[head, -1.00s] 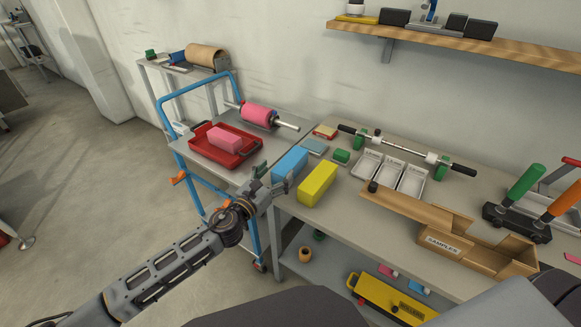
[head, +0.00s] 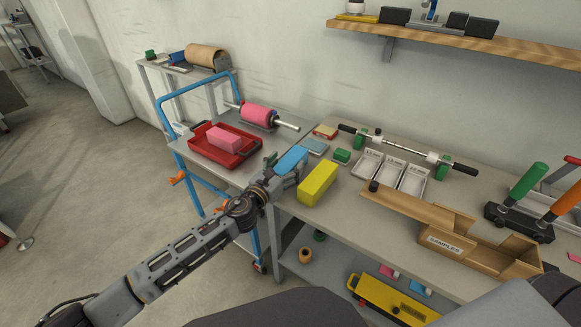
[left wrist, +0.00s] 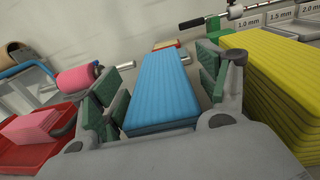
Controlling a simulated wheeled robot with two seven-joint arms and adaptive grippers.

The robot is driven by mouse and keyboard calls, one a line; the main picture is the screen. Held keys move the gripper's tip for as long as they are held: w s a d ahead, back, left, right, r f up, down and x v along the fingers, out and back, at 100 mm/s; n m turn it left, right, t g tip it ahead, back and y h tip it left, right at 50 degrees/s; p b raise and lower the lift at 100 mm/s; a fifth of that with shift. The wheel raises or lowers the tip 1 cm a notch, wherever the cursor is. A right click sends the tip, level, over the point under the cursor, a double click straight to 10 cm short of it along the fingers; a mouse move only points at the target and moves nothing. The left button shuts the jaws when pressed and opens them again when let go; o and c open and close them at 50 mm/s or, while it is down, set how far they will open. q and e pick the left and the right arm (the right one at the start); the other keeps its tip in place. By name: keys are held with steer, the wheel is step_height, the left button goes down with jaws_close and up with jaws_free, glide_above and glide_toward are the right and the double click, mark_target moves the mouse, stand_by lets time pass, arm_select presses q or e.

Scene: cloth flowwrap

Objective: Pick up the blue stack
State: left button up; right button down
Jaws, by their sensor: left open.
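The blue stack (head: 291,160) lies on the workbench, left of the yellow stack (head: 317,181). My left gripper (head: 284,171) is at the near end of the blue stack and partly hides it. In the left wrist view the blue stack (left wrist: 158,85) runs lengthwise between the green-padded fingers of the open left gripper (left wrist: 160,98). I cannot tell whether the pads touch it. My right gripper is not in view.
The yellow stack stands close on the right, also in the left wrist view (left wrist: 270,80). A blue cart with a red tray (head: 247,149) and pink stack (head: 224,139) is left. Thickness-marked trays (head: 391,174) and a wooden samples box (head: 437,228) are right.

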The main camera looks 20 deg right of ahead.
arm_select(q)
steer(key=shift+c, duration=0.3)
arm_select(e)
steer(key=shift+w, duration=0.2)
arm_select(q)
steer(key=c, duration=1.1)
steer(key=shift+o, duration=0.2)
steer(key=shift+r, duration=0.2)
